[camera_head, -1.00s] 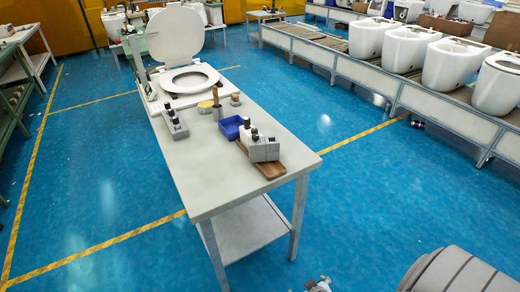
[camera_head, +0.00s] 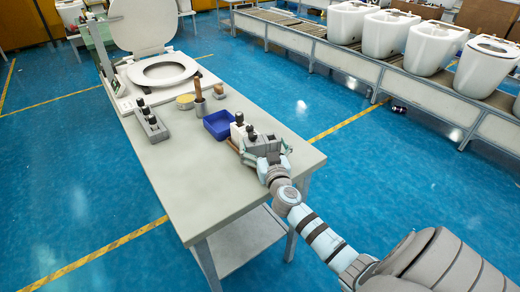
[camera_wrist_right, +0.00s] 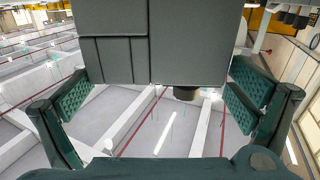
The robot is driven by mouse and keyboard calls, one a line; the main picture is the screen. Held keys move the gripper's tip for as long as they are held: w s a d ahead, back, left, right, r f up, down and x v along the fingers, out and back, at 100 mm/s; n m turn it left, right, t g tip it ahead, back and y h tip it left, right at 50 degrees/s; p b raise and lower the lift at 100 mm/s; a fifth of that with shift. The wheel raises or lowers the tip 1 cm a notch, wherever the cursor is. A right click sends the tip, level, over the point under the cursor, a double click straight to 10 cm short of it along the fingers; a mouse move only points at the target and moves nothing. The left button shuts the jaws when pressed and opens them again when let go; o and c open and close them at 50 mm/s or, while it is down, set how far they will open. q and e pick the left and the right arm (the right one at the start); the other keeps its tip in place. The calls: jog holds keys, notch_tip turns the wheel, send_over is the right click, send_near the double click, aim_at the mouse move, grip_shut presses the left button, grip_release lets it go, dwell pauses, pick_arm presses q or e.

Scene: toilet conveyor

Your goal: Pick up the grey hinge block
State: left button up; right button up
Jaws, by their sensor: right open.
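The grey hinge block (camera_head: 261,145) stands near the right edge of the table, partly hidden by my right gripper (camera_head: 266,152), whose fingers are on both sides of it. In the right wrist view the grey block (camera_wrist_right: 115,55) fills the upper middle, between the two green finger pads of my open right gripper (camera_wrist_right: 163,95). Gaps show beside the pads low down; whether they touch the block higher up I cannot tell. My left gripper is not in view.
A white block (camera_head: 237,131) with a black knob stands just left of it. A blue bin (camera_head: 218,125), a grey rack (camera_head: 151,124) and a toilet seat (camera_head: 163,72) are on the table (camera_head: 200,175). The table's front part is clear.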

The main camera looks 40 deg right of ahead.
jog(key=shift+x, duration=0.95)
jog(key=shift+w+d, duration=0.2)
jog(key=shift+w, duration=0.05)
jog(key=shift+s+r, duration=0.1)
jog(key=shift+s, duration=0.1)
jog(key=shift+c, duration=1.2)
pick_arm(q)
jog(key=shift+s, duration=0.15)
pick_arm(e)
jog(key=c, duration=1)
